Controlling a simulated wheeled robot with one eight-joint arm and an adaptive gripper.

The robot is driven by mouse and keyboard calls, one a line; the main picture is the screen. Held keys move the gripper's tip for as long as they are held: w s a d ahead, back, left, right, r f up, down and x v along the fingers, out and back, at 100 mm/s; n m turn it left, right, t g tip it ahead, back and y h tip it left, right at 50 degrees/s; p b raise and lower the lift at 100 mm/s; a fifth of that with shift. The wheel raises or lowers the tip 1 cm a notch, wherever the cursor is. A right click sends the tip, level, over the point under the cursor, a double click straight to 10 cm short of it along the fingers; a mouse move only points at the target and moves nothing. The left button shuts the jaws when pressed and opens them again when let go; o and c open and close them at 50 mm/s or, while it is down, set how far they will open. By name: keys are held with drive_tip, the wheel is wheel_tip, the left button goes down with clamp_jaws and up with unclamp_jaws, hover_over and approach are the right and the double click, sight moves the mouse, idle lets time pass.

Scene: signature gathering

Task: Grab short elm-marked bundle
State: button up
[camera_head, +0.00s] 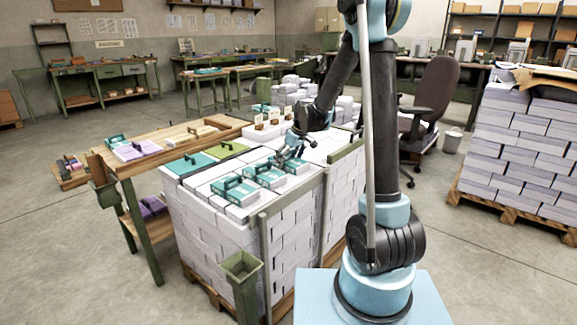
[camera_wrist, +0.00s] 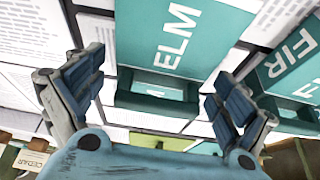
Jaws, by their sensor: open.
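A teal-covered bundle marked ELM (camera_wrist: 150,42) lies label up in the wrist view, with a teal handle-like band across its near end. My gripper (camera_wrist: 158,80) is open and empty, with one finger on each side of that band. I cannot tell how high the fingers are above it. In the head view my gripper (camera_head: 291,151) is over the far end of a row of teal bundles with dark handles (camera_head: 263,176). Their labels are too small to read there, so I cannot tell which is the elm one.
A teal bundle marked FIR (camera_wrist: 298,60) is close beside the right finger. White printed paper stacks (camera_wrist: 30,30) surround both. A CEDAR tag (camera_wrist: 25,160) shows at the lower left. A green post (camera_head: 243,270) and a wooden table (camera_head: 150,165) flank the stack.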

drive_tip(key=c, duration=1.3)
drive_tip(key=shift+r, duration=0.1)
